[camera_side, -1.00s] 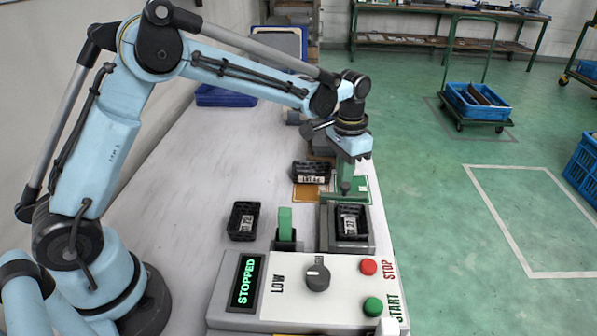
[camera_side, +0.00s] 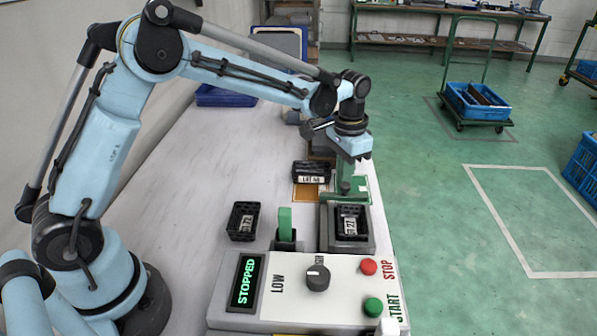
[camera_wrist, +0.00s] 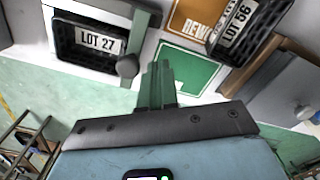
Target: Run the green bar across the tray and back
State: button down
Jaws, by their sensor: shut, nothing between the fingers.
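The green bar (camera_wrist: 146,28) lies along one edge of the grey fixture holding the black LOT 27 tray (camera_wrist: 65,48). A round grey knob (camera_wrist: 128,65) sits at the bar's end. In the side view the knob (camera_side: 345,187) shows at the fixture's far edge, and the tray (camera_side: 336,228) sits in the fixture. My gripper (camera_wrist: 158,68) is shut and empty, its green fingers together, beside the knob in the wrist view. In the side view my gripper (camera_side: 346,170) is above the fixture's far end; contact with the knob cannot be told.
Another black tray (camera_side: 311,168) sits at an orange mat (camera_side: 305,193), beside a green mat (camera_wrist: 186,72). A third tray (camera_side: 243,221) lies left of an upright green block (camera_side: 285,222). The control box (camera_side: 330,285) in front reads STOPPED.

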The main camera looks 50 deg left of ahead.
jog(key=shift+s+d, duration=4.6)
jog(key=shift+d, duration=0.05)
jog(key=shift+w+a, duration=0.15)
jog(key=shift+w+a, duration=0.2)
notch_tip(320, 180, up, 7)
dwell(0.3)
